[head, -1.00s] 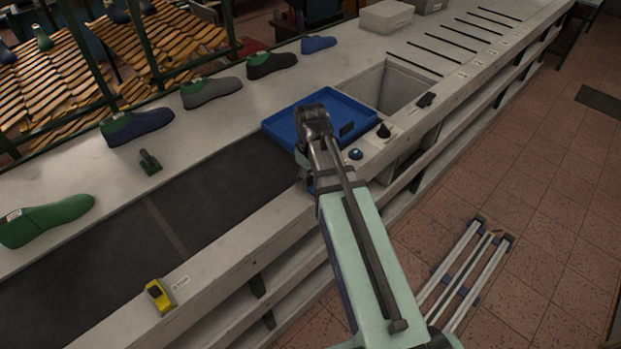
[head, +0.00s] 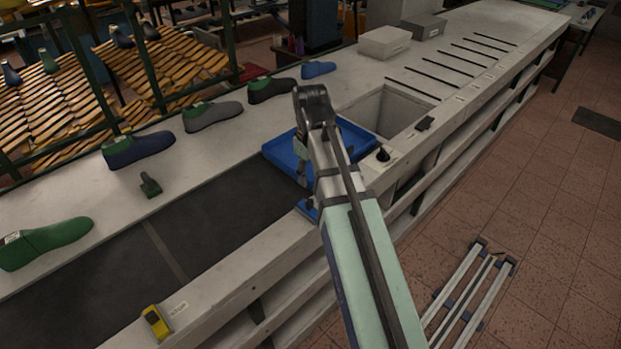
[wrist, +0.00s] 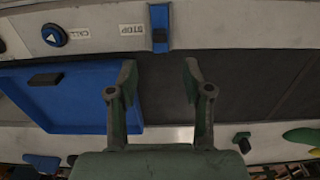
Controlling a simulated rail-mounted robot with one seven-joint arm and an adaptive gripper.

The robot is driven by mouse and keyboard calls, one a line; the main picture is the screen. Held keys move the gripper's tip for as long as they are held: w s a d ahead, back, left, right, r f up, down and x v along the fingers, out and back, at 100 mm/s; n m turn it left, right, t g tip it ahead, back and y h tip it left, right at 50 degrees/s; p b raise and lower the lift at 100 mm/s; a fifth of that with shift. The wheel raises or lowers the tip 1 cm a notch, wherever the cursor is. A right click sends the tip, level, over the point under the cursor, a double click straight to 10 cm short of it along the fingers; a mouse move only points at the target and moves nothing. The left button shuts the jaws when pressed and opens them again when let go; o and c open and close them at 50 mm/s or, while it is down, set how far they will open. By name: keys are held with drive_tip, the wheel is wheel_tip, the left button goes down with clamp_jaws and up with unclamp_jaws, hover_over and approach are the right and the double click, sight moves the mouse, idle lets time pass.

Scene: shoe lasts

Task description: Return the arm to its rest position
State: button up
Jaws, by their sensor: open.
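My gripper (wrist: 160,76) is open and empty in the wrist view, with its two fingers apart above the dark belt (wrist: 225,85). In the head view my gripper (head: 302,170) hangs below the wrist at the left side of the blue tray (head: 272,150), partly hidden by my arm. The tray also shows at the left of the wrist view (wrist: 85,118), with a black block (wrist: 45,79) in it. My arm stretches over the counter's front edge and hides part of the tray.
Shoe lasts stand along the back of the counter: green (head: 50,241), dark blue (head: 138,150), grey (head: 212,115), black (head: 270,89) and blue (head: 318,69). An open bin (head: 385,110) is right of the tray. A yellow device (head: 156,323) sits at the front edge.

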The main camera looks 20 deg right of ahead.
idle(0.4)
drive_tip(key=s+a+f+m+g, duration=0.1)
drive_tip(key=s+f+g, duration=0.1)
drive_tip(key=s+f, duration=1.1)
drive_tip(key=s+a+f+m+g+p, duration=0.1)
drive_tip(key=s+a+f+m+g, duration=0.1)
drive_tip(key=s+f, duration=1)
drive_tip(key=s+a+f+m+g+p, duration=0.1)
drive_tip(key=s+f+m+g, duration=0.1)
drive_tip(key=s+f, duration=1.1)
wheel_tip(320, 180, down, 10)
drive_tip(key=shift+s+a+r+g, duration=0.2)
drive_tip(key=shift+s+r+g, duration=0.05)
drive_tip(key=shift+s+g, duration=0.15)
